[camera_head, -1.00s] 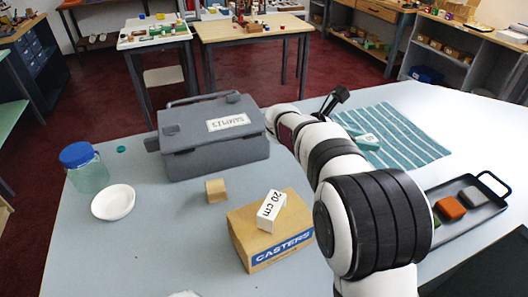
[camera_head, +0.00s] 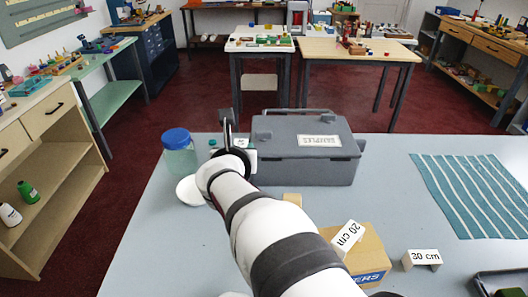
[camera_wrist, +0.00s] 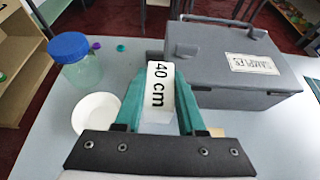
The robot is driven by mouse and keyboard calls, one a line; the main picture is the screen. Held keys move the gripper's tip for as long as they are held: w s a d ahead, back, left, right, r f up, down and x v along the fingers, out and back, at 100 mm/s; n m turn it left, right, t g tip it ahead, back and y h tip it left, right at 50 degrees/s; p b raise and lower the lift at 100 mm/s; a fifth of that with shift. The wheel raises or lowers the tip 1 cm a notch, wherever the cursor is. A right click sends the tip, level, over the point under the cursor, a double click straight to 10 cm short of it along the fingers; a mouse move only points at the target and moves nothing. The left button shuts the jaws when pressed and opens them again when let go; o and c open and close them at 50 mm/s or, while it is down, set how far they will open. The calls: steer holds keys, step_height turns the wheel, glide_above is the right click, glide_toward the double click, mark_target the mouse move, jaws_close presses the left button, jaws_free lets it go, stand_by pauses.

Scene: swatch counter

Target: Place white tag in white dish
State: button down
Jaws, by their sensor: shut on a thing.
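A white tag marked "40 cm" (camera_wrist: 158,92) stands between the teal fingers of my gripper (camera_wrist: 158,105) in the wrist view. The fingers are shut on its sides and hold it up. In the head view my gripper (camera_head: 240,148) is beyond my wrist, close to the front left of the grey case, and mostly hidden by my arm. The round white dish (camera_head: 187,191) is on the counter, partly covered by my arm. It also shows in the wrist view (camera_wrist: 96,112), left of the held tag and apart from it; its visible inside looks empty.
A blue-lidded jar (camera_head: 179,154) stands behind the dish. The grey samples case (camera_head: 300,165) is to the right. A wooden block (camera_head: 292,199) and a casters box (camera_head: 370,250) with a "20 cm" tag (camera_head: 347,236) are nearer. A "30 cm" tag (camera_head: 422,258) and striped cloth (camera_head: 470,195) are right.

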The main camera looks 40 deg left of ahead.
steer(key=s+a+f, duration=0.2)
steer(key=a, duration=0.1)
steer(key=s+a+f, duration=0.2)
steer(key=s+a, duration=0.1)
steer(key=s+a+f, duration=0.2)
steer(key=a+f, duration=0.1)
steer(key=shift+s, duration=0.35)
step_height(320, 180, down, 4)
steer(key=shift+a+f, duration=0.1)
steer(key=shift+f, duration=0.2)
steer(key=c, duration=0.5)
jaws_free()
steer(key=shift+r, duration=0.25)
steer(key=v, duration=0.7)
steer(key=shift+s+d+r, duration=0.15)
steer(key=shift+s+d, duration=0.05)
steer(key=shift+d, duration=0.05)
